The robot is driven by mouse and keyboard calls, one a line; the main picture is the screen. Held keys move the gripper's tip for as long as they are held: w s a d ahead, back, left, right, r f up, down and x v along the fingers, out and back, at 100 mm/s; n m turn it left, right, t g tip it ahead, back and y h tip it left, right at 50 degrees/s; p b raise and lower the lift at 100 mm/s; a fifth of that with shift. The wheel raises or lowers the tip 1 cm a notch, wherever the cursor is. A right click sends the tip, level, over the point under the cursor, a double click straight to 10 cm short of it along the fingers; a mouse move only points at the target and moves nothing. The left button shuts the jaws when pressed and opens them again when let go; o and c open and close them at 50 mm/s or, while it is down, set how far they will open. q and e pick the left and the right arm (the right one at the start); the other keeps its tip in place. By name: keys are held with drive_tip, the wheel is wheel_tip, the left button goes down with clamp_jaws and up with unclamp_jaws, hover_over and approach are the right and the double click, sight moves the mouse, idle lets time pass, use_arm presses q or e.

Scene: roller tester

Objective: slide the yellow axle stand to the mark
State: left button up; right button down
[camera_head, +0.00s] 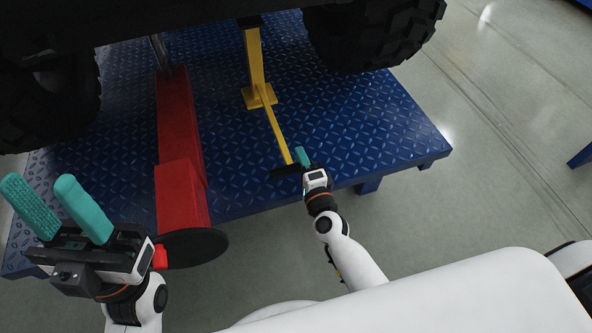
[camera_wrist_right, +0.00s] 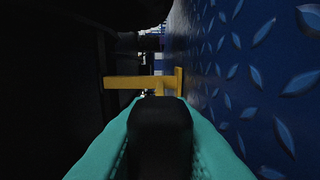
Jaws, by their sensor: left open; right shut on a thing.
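The yellow axle stand (camera_head: 254,62) is upright on the blue checkered platform, its square base flat on the deck. A yellow bar runs from its base toward me and ends in a black crosswise handle (camera_head: 284,172) near the platform's front edge. My right gripper (camera_head: 302,158) is shut on this handle. In the right wrist view the black handle (camera_wrist_right: 160,125) sits between the teal fingers, with the yellow stand (camera_wrist_right: 140,82) beyond it. My left gripper (camera_head: 48,188) is open and empty at the lower left, away from the stand. I cannot make out a mark.
A red jack (camera_head: 180,130) with a dark round disc (camera_head: 195,247) stands left of the stand. Large black tires hang at upper left and upper right (camera_head: 375,35). The blue platform (camera_head: 385,125) is clear right of the stand.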

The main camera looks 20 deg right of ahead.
drive_tip(key=shift+w, duration=0.1)
drive_tip(key=shift+w+a, duration=0.1)
drive_tip(key=shift+w, duration=2.4)
drive_tip(key=shift+w+b, duration=0.45)
drive_tip(key=shift+w, duration=0.7)
drive_tip(key=shift+w+b, duration=0.3)
drive_tip(key=shift+w, duration=0.95)
drive_tip(key=c, duration=1)
unclamp_jaws()
drive_tip(key=shift+o, duration=0.2)
drive_tip(key=shift+s, duration=0.1)
drive_tip(key=shift+s+p, duration=0.4)
drive_tip(key=shift+s, duration=0.55)
drive_tip(key=shift+s+p, duration=0.5)
drive_tip(key=shift+s, duration=1.45)
